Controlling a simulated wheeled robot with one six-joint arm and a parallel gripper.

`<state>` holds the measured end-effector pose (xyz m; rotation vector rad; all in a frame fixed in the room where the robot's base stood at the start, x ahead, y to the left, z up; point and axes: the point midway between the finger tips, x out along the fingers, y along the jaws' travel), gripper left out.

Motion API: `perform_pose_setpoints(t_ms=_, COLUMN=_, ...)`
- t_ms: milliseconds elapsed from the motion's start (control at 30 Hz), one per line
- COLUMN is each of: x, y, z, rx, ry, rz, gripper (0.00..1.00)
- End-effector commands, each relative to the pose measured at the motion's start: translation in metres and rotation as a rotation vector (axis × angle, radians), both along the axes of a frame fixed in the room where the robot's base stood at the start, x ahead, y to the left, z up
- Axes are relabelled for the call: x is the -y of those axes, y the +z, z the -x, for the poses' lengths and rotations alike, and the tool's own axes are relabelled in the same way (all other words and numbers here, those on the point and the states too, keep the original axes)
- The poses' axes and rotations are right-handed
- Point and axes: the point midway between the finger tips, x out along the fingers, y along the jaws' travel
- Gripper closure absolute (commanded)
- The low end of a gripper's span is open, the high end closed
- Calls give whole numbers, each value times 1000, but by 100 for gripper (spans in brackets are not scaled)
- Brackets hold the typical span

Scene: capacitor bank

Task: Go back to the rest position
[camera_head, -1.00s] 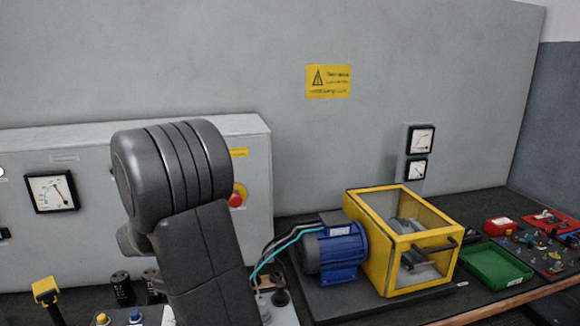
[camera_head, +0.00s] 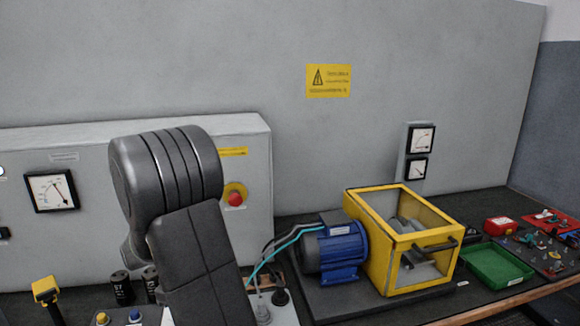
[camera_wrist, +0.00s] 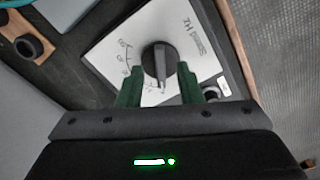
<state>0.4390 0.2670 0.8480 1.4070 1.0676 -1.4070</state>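My gripper (camera_wrist: 159,72) shows in the wrist view with its two green fingers apart and nothing held between them. A black rotary knob (camera_wrist: 158,62) on a white panel (camera_wrist: 113,50) lies beyond the fingertips, framed by them. I see a gap on each side of the knob, but I cannot tell the distance in depth. The panel has scale marks and upside-down lettering that looks like "Hz". In the head view my dark arm rises at the lower left centre, and my gripper is out of sight there.
A grey cabinet with a gauge (camera_head: 52,191) and a red button (camera_head: 235,198) stands behind my arm. To the right are a blue motor (camera_head: 340,252), a yellow guard box (camera_head: 380,262) and a green tray (camera_head: 497,266). Black capacitors (camera_head: 121,288) stand left of my arm.

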Motion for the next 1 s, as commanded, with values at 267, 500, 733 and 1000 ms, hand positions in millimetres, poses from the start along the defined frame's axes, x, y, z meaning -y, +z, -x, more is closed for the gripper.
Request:
perform_pose_setpoints(t_ms=267, x=0, y=-21, z=1, rx=0, ry=-137, rz=0, gripper=67)
perform_pose_setpoints(t_ms=500, x=-1, y=-21, z=2, rx=0, ry=-330, rz=0, gripper=67)
perform_pose_setpoints(t_ms=733, x=-2, y=-21, z=3, rx=0, ry=-511, rz=-1, gripper=67)
perform_pose_setpoints(t_ms=1000, x=-2, y=-21, z=4, rx=0, ry=-673, rz=0, gripper=67)
